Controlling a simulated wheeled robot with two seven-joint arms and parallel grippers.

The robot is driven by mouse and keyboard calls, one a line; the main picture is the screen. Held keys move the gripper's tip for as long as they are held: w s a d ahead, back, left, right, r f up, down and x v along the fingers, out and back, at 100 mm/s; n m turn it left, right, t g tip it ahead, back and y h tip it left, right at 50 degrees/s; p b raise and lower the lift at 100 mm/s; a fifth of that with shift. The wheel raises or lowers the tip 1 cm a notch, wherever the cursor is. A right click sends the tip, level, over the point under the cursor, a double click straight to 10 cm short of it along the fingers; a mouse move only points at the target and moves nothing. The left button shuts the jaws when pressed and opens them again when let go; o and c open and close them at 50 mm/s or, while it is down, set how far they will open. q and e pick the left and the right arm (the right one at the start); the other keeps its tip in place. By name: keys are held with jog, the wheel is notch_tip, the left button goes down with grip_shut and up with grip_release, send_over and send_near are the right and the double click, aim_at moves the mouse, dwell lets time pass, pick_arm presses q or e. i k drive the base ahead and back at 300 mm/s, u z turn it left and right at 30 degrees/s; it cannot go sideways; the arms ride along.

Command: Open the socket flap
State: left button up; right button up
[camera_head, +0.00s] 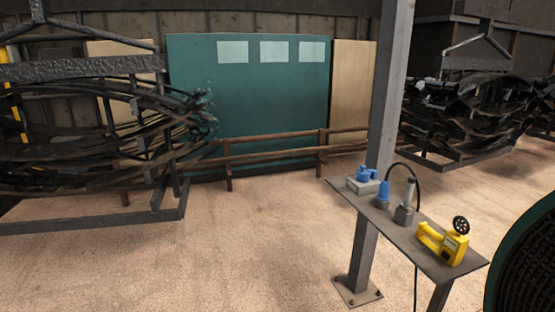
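A blue socket (366,175) sits on a light grey box at the far left end of a narrow dark shelf (440,262). It is small in the head view, and I cannot tell whether its flap is open or shut. A blue plug-like piece (382,196) stands on the shelf just right of the socket, apparently with a black cable (408,166) arching from it. Neither of my grippers is in view.
A grey handle-like tool (405,207) and a yellow device (446,241) stand on the shelf. A grey steel post (388,90) rises beside the shelf. Racks of dark springs (110,130) hang left and right. A dark round object (528,262) fills the right edge. The floor left of the post is clear.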

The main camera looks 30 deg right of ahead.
aim_at(363, 172)
jog(key=z, duration=0.25)
jog(key=i, duration=2)
jog(key=z, duration=0.75)
